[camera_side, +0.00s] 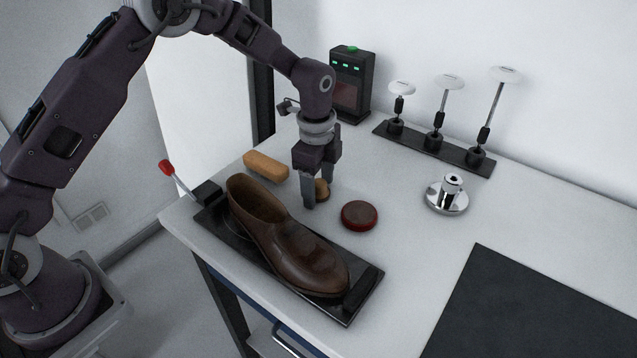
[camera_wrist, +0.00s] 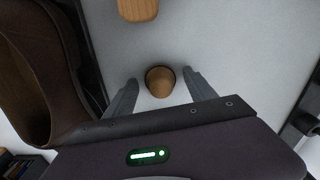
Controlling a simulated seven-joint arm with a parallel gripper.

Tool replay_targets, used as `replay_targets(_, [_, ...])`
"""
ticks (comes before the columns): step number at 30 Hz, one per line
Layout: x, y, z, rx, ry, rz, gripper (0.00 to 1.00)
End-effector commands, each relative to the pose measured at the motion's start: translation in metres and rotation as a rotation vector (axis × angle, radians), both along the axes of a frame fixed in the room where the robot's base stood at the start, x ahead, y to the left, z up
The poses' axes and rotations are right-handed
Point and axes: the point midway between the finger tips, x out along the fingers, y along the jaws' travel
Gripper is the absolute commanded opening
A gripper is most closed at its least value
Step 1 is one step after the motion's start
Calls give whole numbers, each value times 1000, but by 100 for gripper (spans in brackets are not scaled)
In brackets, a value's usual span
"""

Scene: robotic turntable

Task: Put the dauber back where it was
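The dauber (camera_side: 322,189), a small round wooden-brown piece, stands on the white table beside the shoe, partly hidden by a finger in the side view. In the wrist view the dauber (camera_wrist: 160,80) shows as a tan round shape between the two fingers, with a gap on each side. My gripper (camera_side: 318,192) points down over it and is open; its fingers (camera_wrist: 160,84) do not touch it in the wrist view. Whether the dauber rests directly on the table is hard to tell.
A brown shoe (camera_side: 290,246) sits on a black turntable plate (camera_side: 212,218) with a red-knobbed lever (camera_side: 167,167). A brush (camera_side: 265,165) and a red-rimmed dark tin (camera_side: 359,215) lie nearby. A rack of white-topped stands (camera_side: 435,146), a chrome piece (camera_side: 449,196) and a black mat (camera_side: 530,310) are right.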

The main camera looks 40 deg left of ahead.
Motion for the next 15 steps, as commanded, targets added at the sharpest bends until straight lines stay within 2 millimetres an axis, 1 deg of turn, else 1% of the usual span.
replay_targets(7, [0, 0, 1, 0, 0, 0, 64])
replay_targets(9, [0, 0, 5, -1, -1, 0, 64])
replay_targets(11, [1, 0, 14, -1, -3, 0, 64])
replay_targets(14, [0, 0, 40, -1, -6, 0, 64])
replay_targets(15, [0, 0, 52, -1, -6, 0, 64])
